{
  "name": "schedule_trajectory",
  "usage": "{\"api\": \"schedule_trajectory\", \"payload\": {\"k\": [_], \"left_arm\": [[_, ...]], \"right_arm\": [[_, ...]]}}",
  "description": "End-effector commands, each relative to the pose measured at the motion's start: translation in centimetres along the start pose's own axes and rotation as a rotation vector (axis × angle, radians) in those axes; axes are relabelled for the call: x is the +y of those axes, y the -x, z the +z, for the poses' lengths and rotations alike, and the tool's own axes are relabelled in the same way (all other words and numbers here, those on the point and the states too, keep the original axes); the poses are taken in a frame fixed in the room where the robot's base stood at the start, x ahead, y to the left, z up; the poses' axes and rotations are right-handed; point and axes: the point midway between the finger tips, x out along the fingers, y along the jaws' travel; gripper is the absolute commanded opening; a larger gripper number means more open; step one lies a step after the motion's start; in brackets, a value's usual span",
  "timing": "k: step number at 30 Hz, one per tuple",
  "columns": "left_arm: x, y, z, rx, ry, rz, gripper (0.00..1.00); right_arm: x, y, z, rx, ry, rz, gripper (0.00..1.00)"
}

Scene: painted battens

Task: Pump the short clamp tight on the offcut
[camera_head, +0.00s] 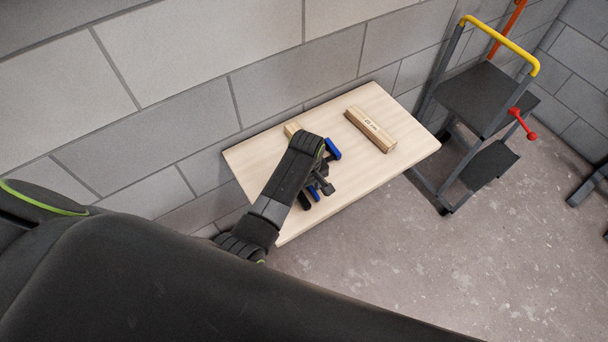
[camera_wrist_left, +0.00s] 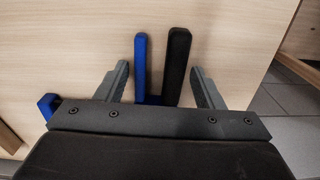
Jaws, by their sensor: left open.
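A blue and black clamp (camera_head: 333,149) lies on the wooden table, partly hidden under my left arm in the head view. In the left wrist view its blue lever (camera_wrist_left: 141,66) and black handle (camera_wrist_left: 178,66) stand side by side, a little apart. My left gripper (camera_head: 321,186) is over the clamp. It is open, with one finger outside the blue lever and the other outside the black handle; it also shows in the left wrist view (camera_wrist_left: 160,72). A pale wood piece (camera_head: 291,129) shows behind my arm, mostly hidden. My right gripper is not in view.
A labelled wooden block (camera_head: 371,129) lies on the table (camera_head: 406,150), right of the clamp. A grey block wall (camera_head: 290,80) stands behind. A trolley with a yellow handle (camera_head: 500,43) and a red knob stands to the right.

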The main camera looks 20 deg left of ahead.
Motion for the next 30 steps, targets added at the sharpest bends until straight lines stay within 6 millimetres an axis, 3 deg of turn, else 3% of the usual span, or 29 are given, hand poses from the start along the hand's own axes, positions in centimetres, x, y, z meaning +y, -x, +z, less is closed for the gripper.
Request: {"api": "schedule_trajectory", "payload": {"k": [21,30], "left_arm": [[0.41,-0.45,0.0,0.0,0.0,0.0,0.62],[0.34,-0.49,0.0,0.0,0.0,0.0,0.25]], "right_arm": [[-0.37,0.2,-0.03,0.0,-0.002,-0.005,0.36],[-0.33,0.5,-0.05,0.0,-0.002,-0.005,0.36]]}}
